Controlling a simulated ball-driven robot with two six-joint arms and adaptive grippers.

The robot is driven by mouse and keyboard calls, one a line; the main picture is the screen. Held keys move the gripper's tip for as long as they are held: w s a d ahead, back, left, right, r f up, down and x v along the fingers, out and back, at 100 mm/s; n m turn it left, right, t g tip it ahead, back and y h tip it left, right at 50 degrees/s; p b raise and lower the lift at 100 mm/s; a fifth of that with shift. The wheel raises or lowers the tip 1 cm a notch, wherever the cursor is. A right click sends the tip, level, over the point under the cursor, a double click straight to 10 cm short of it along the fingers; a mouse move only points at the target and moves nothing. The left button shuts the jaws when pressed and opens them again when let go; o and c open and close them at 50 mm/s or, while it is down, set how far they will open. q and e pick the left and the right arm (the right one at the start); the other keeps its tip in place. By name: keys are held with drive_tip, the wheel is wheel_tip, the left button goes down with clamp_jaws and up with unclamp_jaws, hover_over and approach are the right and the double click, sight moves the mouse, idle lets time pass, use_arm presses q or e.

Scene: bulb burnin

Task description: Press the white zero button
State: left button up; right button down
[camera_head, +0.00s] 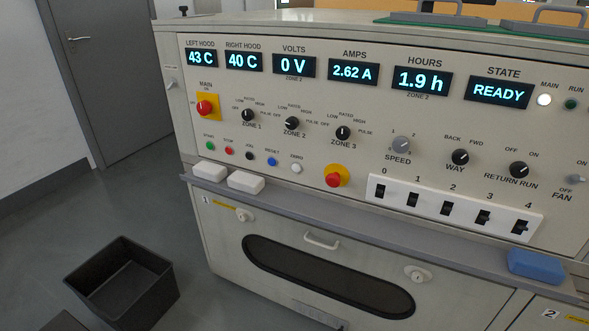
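The white button (296,168) is a small round button on the control panel. It is the rightmost in a row of small coloured buttons, and its label above is too small to read surely. To its left are a blue button (272,161), a black button (249,156), a red button (228,151) and a green button (209,147). Nothing covers the white button. Neither of my grippers shows in the head view.
A red emergency knob on yellow (335,178) sits right of the white button. A grey ledge (330,220) juts out below, with white blocks (245,181) and a blue block (536,266) on it. A black bin (122,283) stands on the floor, left.

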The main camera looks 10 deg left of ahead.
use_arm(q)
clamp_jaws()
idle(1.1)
